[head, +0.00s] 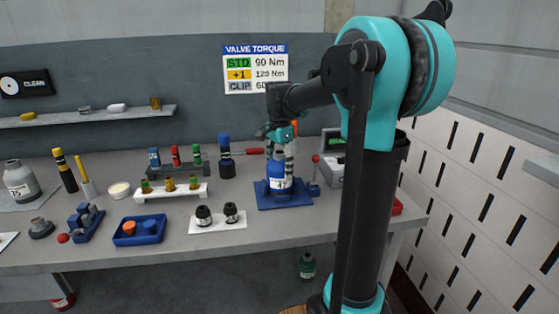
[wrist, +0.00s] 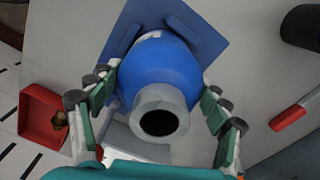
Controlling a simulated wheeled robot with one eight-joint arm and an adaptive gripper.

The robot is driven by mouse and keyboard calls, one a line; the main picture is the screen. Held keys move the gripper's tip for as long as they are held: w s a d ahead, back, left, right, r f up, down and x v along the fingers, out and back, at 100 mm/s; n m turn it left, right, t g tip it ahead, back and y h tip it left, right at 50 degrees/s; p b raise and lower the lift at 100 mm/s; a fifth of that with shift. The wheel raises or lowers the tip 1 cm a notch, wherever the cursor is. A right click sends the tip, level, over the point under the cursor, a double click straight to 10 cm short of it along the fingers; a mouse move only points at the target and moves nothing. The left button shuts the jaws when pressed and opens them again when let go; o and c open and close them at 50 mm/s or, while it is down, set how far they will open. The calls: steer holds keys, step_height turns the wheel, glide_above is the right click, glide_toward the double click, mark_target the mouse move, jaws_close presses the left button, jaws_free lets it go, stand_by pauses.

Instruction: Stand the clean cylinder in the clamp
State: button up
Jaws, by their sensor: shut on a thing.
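A blue cylinder (head: 279,183) with a grey neck and a white label stands upright on the blue clamp (head: 297,203), a flat plate with raised parts, at the right of the bench. My gripper (head: 280,158) reaches down from above and is shut on the blue cylinder near its shoulder. In the wrist view my gripper (wrist: 161,80) has a finger on each side of the cylinder (wrist: 155,62), with its dark round mouth facing the camera. The clamp plate (wrist: 197,28) shows behind it. The cylinder hides most of the clamp, so I cannot tell how it is seated.
A grey cylinder (head: 20,180) stands at the far left. A white tray with two dark parts (head: 217,225) lies left of the clamp. A grey box (head: 331,176) and a red-knobbed lever (head: 316,160) stand close on its right. A green cylinder (head: 306,266) is on the floor.

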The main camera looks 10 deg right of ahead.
steer(key=shift+f, duration=0.2)
steer(key=shift+f, duration=0.1)
steer(key=o, duration=1.9)
steer(key=shift+c, duration=0.2)
step_height(320, 180, up, 12)
